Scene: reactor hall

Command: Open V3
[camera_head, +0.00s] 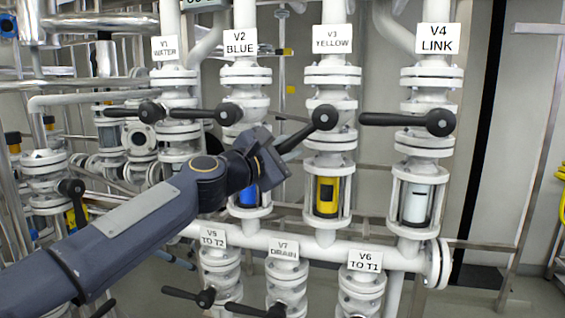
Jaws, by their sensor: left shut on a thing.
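The V3 valve (331,98) is the white flanged valve under the sign "V3 YELLOW" (333,39). Its black lever (300,136) runs from a round hub down and to the left, tilted below horizontal. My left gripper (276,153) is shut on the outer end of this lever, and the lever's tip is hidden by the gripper. Below the valve, a sight glass (328,194) shows yellow inside. My right gripper is not in view.
The V2 lever (195,114) and V4 lever (395,119) lie roughly horizontal, pointing left. V1 (150,111) stands further left. My left arm passes in front of the lower left pipes. V5, V7 and V6 (361,290) sit below the cross pipe (310,247).

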